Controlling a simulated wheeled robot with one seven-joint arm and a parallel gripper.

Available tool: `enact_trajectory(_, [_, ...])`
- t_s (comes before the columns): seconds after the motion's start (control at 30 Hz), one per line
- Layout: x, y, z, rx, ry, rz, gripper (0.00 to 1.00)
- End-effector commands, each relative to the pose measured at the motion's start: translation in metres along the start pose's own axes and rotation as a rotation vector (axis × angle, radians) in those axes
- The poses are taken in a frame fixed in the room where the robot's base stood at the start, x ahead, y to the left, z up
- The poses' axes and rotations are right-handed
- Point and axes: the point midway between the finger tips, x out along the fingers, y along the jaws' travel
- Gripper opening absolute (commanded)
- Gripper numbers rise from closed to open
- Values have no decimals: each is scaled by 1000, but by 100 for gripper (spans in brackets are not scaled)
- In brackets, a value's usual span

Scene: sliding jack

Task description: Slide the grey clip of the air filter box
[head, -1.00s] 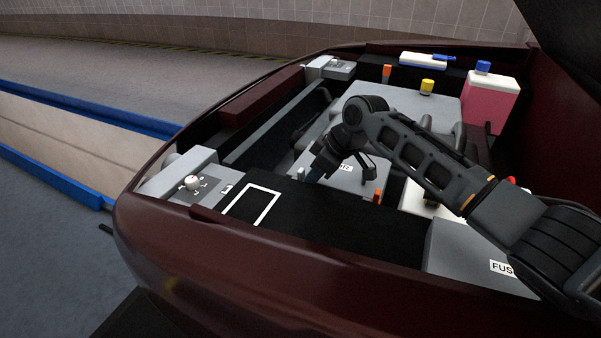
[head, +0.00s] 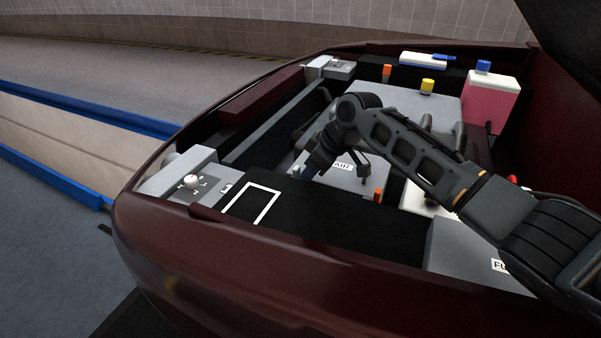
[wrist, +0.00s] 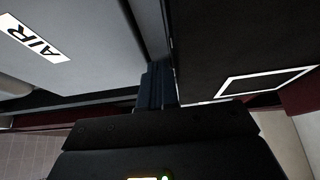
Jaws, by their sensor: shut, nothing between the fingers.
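The grey air filter box (head: 352,181) with its white AIR label (head: 341,167) sits in the engine bay behind the black panel. In the wrist view the box (wrist: 85,25) fills the upper left. My gripper (head: 306,173) is low at the box's left front side, partly behind my own wrist. In the wrist view my gripper (wrist: 156,72) has its bluish fingers together, pointing into the gap between the box and the black panel. I cannot make out the grey clip in either view; the fingers or the box edge may hide it. Contact cannot be told.
The black panel with a white outline (head: 252,205) lies in front of the box. An orange-topped stick (head: 378,195) stands close to its right. A pink tank (head: 490,103) and a yellow cap (head: 427,86) are behind. The dark red car rim (head: 290,250) borders the front.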

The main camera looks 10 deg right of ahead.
Motion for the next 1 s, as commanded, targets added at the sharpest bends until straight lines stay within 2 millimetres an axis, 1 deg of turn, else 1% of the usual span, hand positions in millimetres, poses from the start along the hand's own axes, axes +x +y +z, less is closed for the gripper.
enact_trajectory(0.23, [4,-1,-6,-1,0,0,0])
enact_trajectory(0.43, [-1,0,-9,-1,1,0,0])
enact_trajectory(1.0, [-48,-1,-30,0,0,-1,0])
